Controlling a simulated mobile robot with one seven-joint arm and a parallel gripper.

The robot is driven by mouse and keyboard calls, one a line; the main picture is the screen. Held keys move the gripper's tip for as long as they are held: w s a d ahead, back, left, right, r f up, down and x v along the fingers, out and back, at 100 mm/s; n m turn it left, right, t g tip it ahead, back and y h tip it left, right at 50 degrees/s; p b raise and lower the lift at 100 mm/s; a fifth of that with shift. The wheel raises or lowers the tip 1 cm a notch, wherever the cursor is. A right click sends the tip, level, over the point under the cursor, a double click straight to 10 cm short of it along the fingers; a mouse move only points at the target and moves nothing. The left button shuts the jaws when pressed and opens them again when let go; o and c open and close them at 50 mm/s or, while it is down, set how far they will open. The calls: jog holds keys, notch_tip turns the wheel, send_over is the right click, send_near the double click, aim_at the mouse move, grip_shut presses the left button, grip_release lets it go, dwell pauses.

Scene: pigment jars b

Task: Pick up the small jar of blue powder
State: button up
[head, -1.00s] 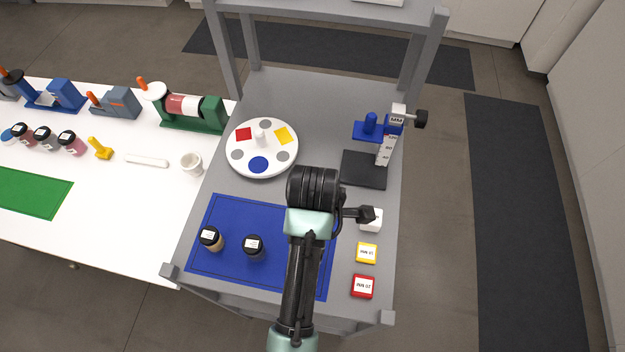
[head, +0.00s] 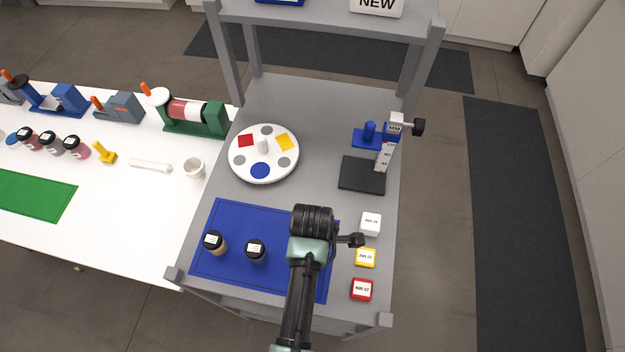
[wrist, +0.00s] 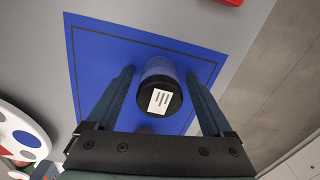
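A small jar with a black lid and a white label (wrist: 160,92) stands on the blue mat (wrist: 112,48) in the wrist view. Its side looks bluish, but the powder's colour is hard to tell against the mat. My gripper (wrist: 158,76) is open, with one finger on each side of the jar and visible gaps between. In the head view my arm and gripper (head: 312,222) cover the right part of the mat and hide this jar. Two other black-lidded jars stand on the mat there, a tan one (head: 215,243) and a dark greyish one (head: 256,251).
White (head: 370,223), yellow (head: 366,257) and red (head: 362,289) labelled blocks stand right of the mat. A round white palette (head: 240,168) and a blue-and-black gauge stand (head: 362,175) are farther back. A white table (head: 120,210) with more jars adjoins on the left.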

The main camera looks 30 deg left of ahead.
grip_shut()
